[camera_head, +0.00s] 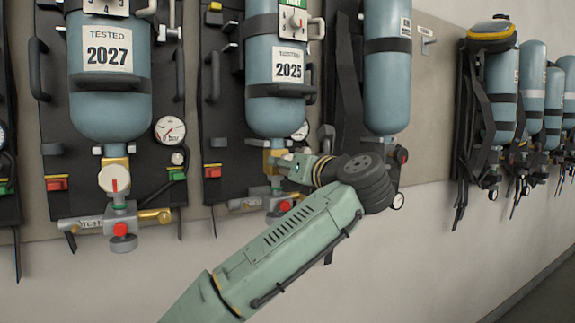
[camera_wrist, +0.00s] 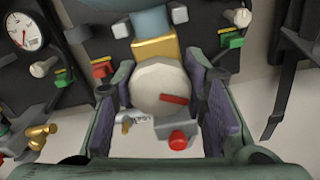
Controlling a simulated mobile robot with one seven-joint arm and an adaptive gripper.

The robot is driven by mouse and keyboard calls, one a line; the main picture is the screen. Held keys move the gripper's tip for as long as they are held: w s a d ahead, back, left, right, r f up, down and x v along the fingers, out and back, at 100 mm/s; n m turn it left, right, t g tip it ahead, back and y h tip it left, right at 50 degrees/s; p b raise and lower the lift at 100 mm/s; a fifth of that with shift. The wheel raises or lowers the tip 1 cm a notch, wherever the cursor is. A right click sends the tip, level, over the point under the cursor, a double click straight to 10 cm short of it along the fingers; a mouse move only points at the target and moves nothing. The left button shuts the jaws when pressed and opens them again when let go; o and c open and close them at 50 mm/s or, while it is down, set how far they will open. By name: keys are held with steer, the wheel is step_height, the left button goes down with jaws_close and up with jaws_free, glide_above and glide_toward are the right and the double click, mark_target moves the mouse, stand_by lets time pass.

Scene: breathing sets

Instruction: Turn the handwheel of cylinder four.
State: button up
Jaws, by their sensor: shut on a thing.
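A pale round handwheel (camera_wrist: 158,84) with a red mark sits under a brass neck (camera_wrist: 156,48) in the wrist view. The mark lies nearly level, on the wheel's lower right. My gripper (camera_wrist: 160,92) is shut on this wheel, with one purple-grey pad on each side. In the head view my gripper (camera_head: 289,166) is at the valve below the blue cylinder tagged 2025 (camera_head: 277,80); my gripper and wrist hide the wheel there. I cannot surely read the number on the card (camera_head: 292,22) above that tag.
Left stands the 2027 cylinder (camera_head: 108,85) with its own handwheel (camera_head: 114,179), mark upright. A gauge (camera_head: 169,129) and another cylinder (camera_head: 387,85) flank the held valve. A red knob (camera_wrist: 178,140) lies just below the wheel. More sets (camera_head: 500,85) hang right.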

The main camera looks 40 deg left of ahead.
steer(key=shift+c, duration=1.2)
steer(key=shift+n, duration=0.3)
